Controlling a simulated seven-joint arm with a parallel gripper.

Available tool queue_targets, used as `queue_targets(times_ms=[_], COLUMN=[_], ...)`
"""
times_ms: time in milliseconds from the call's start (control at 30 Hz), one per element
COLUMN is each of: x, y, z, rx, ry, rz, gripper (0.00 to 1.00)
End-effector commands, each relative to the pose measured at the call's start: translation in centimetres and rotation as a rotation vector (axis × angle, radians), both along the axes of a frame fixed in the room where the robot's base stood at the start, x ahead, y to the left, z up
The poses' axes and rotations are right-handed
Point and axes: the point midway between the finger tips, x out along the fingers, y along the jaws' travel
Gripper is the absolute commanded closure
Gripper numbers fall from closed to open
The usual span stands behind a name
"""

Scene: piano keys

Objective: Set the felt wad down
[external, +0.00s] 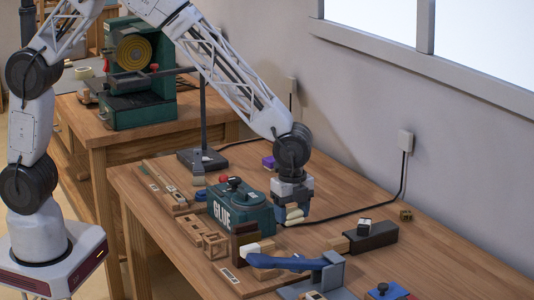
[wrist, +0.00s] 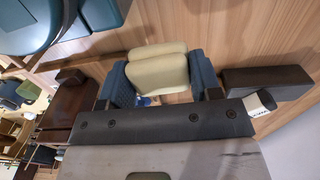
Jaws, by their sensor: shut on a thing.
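The felt wad (wrist: 157,72) is cream coloured and folded-looking, with two rounded layers. It sits between the blue finger pads of my gripper (wrist: 158,80), which is shut on it. In the external view my gripper (external: 291,212) points down over the wooden table, just right of the green glue pot. The wad (external: 295,215) shows there as a small pale piece at the fingertips, partly hidden by the fingers. It is low over the table; I cannot tell whether it touches the wood.
The green glue pot (external: 236,207) stands close on the left. A dark block (external: 374,237) lies to the right, with a small black-and-white piece (external: 364,225) by it. A blue-handled tool (external: 290,262) lies in front. A purple block (external: 269,162) is behind. Bare wood shows right of my gripper.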

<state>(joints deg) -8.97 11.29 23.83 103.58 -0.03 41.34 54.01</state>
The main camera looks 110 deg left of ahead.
Motion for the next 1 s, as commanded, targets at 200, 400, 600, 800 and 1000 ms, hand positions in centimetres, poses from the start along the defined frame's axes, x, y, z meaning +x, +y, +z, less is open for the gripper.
queue_targets(times_ms=[200, 400, 600, 800, 1000], x=[0.0, 0.0, 0.0, 0.0, 0.0], y=[0.0, 0.0, 0.0, 0.0, 0.0], z=[-1.8, -1.9, -2.2, -4.1, -5.6], rx=[0.0, 0.001, 0.0, 0.0, 0.0], ry=[0.0, -0.001, 0.0, 0.001, 0.0], rz=[0.0, 0.0, 0.0, 0.0, 0.0], gripper=[0.63, 0.63, 0.63, 0.63, 0.63])
